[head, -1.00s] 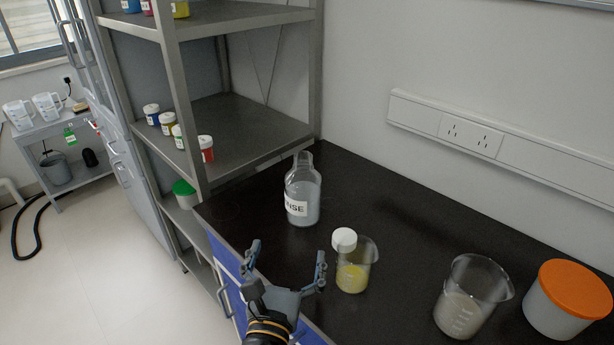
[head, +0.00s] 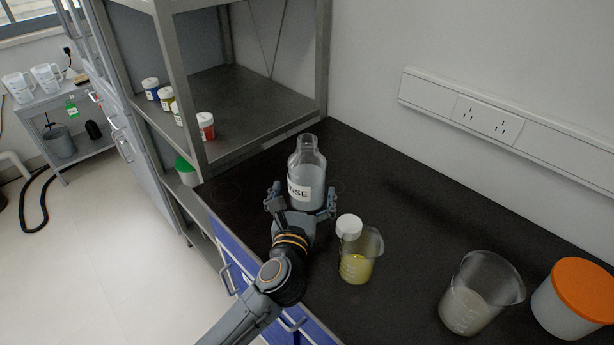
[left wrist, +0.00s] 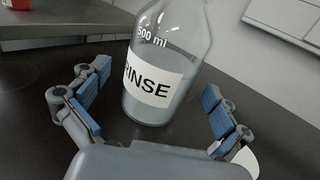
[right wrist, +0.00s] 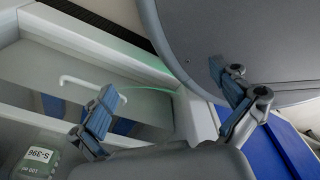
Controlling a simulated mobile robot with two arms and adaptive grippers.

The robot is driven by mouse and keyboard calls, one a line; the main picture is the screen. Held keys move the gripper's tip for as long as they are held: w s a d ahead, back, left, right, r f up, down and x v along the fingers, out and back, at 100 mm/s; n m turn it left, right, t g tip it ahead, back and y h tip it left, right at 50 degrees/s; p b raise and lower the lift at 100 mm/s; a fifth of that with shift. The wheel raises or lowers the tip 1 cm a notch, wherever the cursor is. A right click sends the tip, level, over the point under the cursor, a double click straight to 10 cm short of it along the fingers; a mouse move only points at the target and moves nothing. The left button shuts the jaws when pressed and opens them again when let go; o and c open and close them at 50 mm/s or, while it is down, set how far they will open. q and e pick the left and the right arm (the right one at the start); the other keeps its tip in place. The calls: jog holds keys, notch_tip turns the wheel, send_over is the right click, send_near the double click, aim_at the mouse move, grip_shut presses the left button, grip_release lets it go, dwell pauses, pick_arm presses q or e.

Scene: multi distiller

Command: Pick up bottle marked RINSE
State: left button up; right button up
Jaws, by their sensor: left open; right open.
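The RINSE bottle (head: 308,178) is clear glass with a white label and greyish liquid, and stands upright on the black counter. My left gripper (head: 301,196) is open at the bottle's near side, with a finger to each side of its lower part. In the left wrist view the bottle (left wrist: 160,75) stands between and just beyond the open fingers of my left gripper (left wrist: 155,105), with gaps on both sides. My right gripper (right wrist: 170,105) is open and empty in the right wrist view, away from the bottle. It does not show in the head view.
A beaker of yellow liquid (head: 358,262) with a white-capped item (head: 349,227) by its rim stands right of my left gripper. A larger beaker (head: 475,295) and an orange-lidded tub (head: 575,300) are further right. A metal shelf (head: 245,105) with small jars stands left of the bottle.

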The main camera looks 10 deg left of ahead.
pick_arm(q)
jog(key=w, duration=0.3)
jog(key=shift+f, duration=0.1)
jog(key=shift+w, duration=0.3)
jog(key=c, duration=1.8)
pick_arm(e)
jog(key=shift+s, duration=0.65)
